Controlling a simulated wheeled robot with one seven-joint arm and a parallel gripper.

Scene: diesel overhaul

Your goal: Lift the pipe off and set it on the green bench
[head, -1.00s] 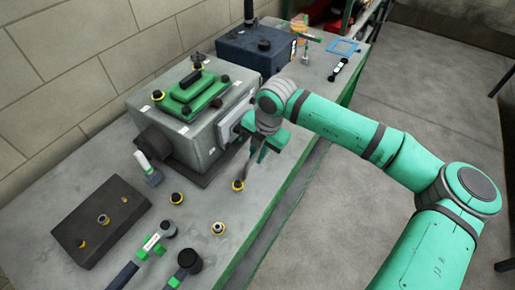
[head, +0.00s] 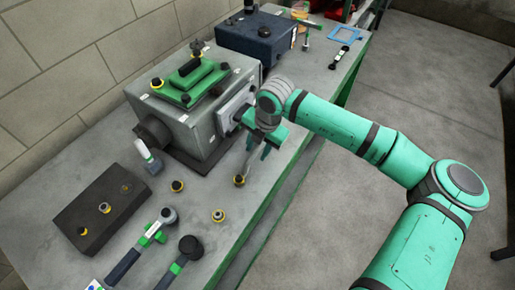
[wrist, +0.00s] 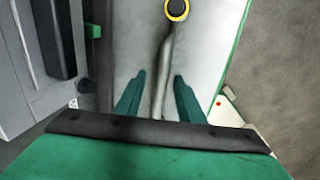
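The pipe is a slim, bent grey tube (wrist: 171,45) that runs between my fingertips in the wrist view, with gaps on both sides. Its far end meets a black and yellow ringed fitting (wrist: 176,9). In the head view the pipe (head: 247,162) slopes down from my gripper to that fitting, beside the grey engine block (head: 190,125). My gripper (wrist: 160,92) is open around the pipe; in the head view (head: 264,150) it is at the block's right side. The pipe's near end is hidden by my gripper. The bench (head: 225,250) has a grey top and green edges.
A dark plate (head: 75,205) with fittings lies at the left. Black-headed tools (head: 182,255) lie at the front. A dark blue box (head: 255,40) stands at the back. Bare bench top shows around the fittings.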

